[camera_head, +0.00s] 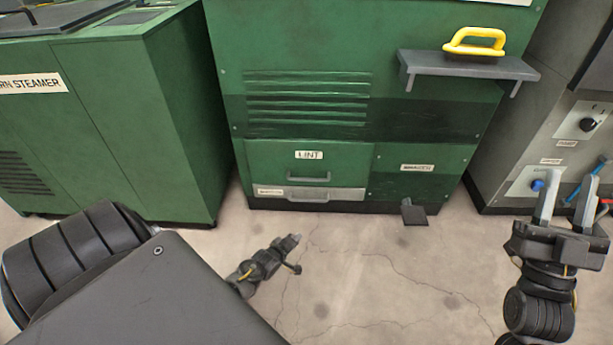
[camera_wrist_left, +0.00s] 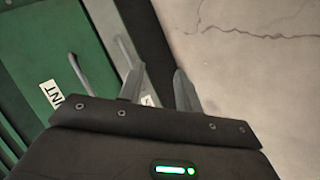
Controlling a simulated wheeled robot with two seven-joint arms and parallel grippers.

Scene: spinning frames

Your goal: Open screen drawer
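The green machine (camera_head: 306,115) has a drawer labelled LINT (camera_head: 340,157) low on its front, with a grey bar handle (camera_head: 308,178). Below it is a narrow light grey front (camera_head: 345,194), with a small label too blurred to read; it appears closed. My left gripper (camera_head: 296,253) is low over the floor, in front of this grey front and apart from it. In the left wrist view, its two fingers (camera_wrist_left: 160,72) are spread, with nothing held; the grey front (camera_wrist_left: 113,38) and LINT handle (camera_wrist_left: 78,72) lie to their left. My right gripper (camera_head: 568,180) is open and empty at the right.
A grey shelf (camera_head: 465,66) with a yellow handle (camera_head: 475,42) juts from the machine. A dark pedal-like piece (camera_head: 413,213) sticks out at its lower right. A green steamer cabinet (camera_head: 130,120) stands left and a grey panel (camera_head: 525,120) with knobs right. The cracked floor (camera_head: 380,280) between is clear.

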